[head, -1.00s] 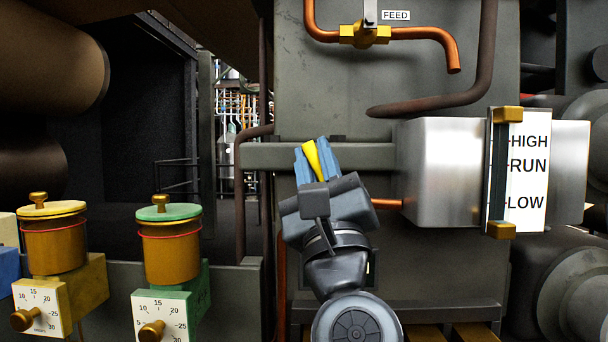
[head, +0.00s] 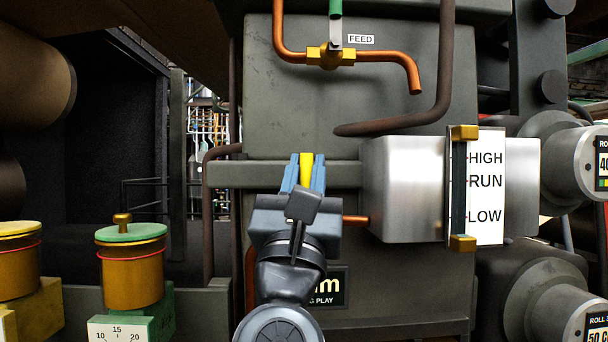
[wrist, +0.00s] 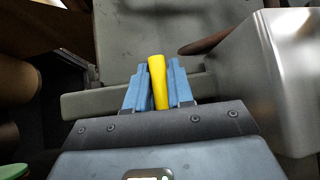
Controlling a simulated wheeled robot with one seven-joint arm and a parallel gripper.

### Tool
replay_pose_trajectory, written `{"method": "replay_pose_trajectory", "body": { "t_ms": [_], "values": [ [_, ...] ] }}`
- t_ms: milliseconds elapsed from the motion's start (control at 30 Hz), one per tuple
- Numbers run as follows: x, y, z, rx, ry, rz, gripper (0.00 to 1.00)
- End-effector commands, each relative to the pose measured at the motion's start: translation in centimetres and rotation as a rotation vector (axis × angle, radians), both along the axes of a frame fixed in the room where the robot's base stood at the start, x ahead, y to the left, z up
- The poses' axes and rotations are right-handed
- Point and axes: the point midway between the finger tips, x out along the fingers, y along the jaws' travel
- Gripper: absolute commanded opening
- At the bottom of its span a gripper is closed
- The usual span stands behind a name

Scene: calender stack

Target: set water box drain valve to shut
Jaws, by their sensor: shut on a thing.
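My gripper (head: 304,176) is in front of the grey machine panel, left of the metal water box (head: 406,188). Its blue fingers are shut on a yellow handle (head: 306,168). The yellow handle also shows upright between the fingers in the wrist view (wrist: 158,82). The valve body behind the handle is hidden by my gripper. A copper pipe (head: 355,219) runs from the water box toward the hidden area behind my gripper. The gauge (head: 487,186) on the box reads HIGH, RUN and LOW.
A brass FEED valve (head: 331,57) with a green-gripped lever sits on a copper pipe above. Brass oilers with dials stand at lower left, one with a green lid (head: 131,234). Large rollers (head: 560,160) flank the right side.

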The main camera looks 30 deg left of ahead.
Motion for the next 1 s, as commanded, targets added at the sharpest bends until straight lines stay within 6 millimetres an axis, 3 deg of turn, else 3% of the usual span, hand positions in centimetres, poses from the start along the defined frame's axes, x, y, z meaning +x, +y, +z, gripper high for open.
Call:
{"method": "replay_pose_trajectory", "body": {
  "t_ms": [267,300,500,767,1000],
  "values": [
    [0.2,-0.2,-0.1,0.002,0.004,-0.004,0.00],
    [0.2,-0.2,-0.1,0.002,0.004,-0.004,0.26],
    [0.1,-0.1,-0.1,0.001,0.002,-0.003,0.43],
    [-0.1,-0.1,-0.3,0.000,0.001,-0.001,0.43],
    [-2.3,-0.8,-2.8,-0.001,0.002,0.001,0.43]
  ]
}}
